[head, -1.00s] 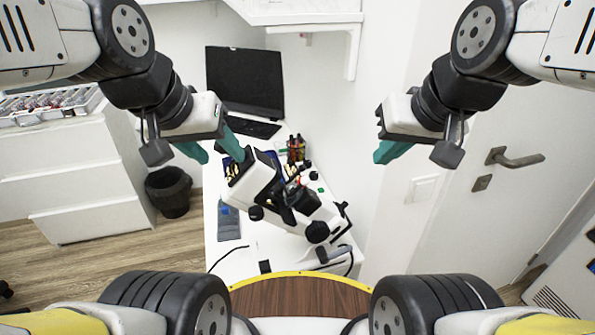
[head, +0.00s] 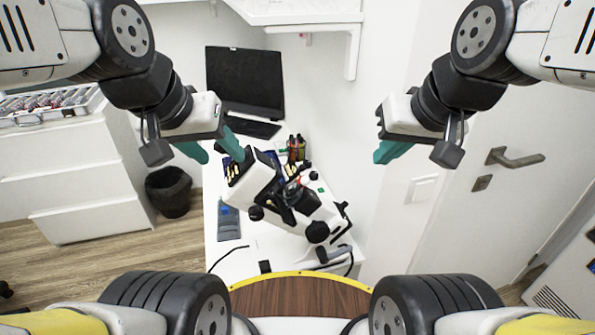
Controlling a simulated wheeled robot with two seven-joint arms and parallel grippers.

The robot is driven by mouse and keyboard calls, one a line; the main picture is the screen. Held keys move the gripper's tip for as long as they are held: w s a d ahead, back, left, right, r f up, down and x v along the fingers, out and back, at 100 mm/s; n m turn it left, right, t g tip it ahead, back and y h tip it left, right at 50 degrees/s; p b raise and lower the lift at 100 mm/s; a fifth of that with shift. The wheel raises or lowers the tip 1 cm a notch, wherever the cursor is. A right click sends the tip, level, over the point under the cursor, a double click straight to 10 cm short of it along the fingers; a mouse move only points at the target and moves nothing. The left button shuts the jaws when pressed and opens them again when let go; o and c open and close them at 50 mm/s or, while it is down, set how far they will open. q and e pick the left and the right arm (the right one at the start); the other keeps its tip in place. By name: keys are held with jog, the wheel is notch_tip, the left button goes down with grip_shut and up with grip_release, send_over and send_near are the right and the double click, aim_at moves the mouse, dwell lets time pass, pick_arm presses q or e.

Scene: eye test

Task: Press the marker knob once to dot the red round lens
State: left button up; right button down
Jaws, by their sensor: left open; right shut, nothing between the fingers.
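A white and black lensmeter (head: 256,182) stands tilted across the desk in the head view. A small reddish spot (head: 297,183) shows among the black parts at its middle; it may be the red round lens, but it is too small to be sure. Several black knobs show on the instrument, and I cannot tell which is the marker knob. My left gripper (head: 214,150) is open and empty, up and left of the lensmeter. My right gripper (head: 384,153) is shut and empty, to the right of the desk, apart from the instrument.
A black bin (head: 169,192) stands left. A door handle (head: 514,157) is at right. A white shelf (head: 300,18) hangs above.

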pick_arm(q)
jog(key=shift+c, duration=0.3)
grip_shut()
dwell(1.3)
